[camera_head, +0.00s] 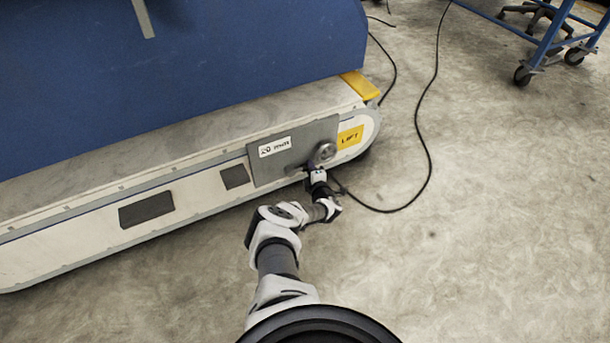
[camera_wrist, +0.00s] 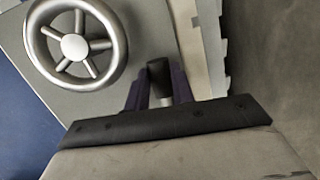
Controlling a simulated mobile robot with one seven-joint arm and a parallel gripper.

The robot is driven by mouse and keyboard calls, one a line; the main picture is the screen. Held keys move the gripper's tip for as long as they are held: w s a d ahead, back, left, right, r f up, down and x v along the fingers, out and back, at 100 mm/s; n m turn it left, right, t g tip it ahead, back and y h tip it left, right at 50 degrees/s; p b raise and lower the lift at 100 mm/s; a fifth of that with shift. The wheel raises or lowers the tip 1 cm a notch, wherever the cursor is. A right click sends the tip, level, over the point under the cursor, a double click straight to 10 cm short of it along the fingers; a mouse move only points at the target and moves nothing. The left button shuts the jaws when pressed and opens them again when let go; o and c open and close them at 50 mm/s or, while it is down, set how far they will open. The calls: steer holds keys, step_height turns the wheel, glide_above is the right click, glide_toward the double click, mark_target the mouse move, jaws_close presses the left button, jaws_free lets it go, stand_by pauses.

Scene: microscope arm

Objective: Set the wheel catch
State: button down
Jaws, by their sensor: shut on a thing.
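A silver spoked handwheel (camera_wrist: 75,46) is mounted on a grey plate (camera_wrist: 150,25) in the wrist view; the wheel also shows in the head view (camera_head: 325,152). Beside the wheel, a black-tipped knob (camera_wrist: 158,70) with a pale stem stands between the dark purple fingers of my gripper (camera_wrist: 160,84). My gripper is shut on this knob, with the wheel to its upper left and apart from it. In the head view my gripper (camera_head: 311,172) reaches the plate's lower edge just below the wheel. The knob and fingertips are too small to make out there.
The plate is on the side of a long pale base (camera_head: 80,228) under a blue body (camera_head: 180,60). A yellow label (camera_head: 350,137) is right of the wheel. A black cable (camera_head: 424,150) lies on the floor. A blue wheeled cart (camera_head: 548,48) stands upper right. The floor lower right is clear.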

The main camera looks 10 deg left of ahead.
steer(key=shift+r+n, duration=0.25)
steer(key=shift+n, duration=0.15)
stand_by(0.4)
steer(key=c, duration=1.2)
jaws_free()
steer(key=shift+r, duration=0.1)
steer(key=p+v, duration=0.9)
steer(key=v, duration=0.5)
steer(key=shift+a+f, duration=0.2)
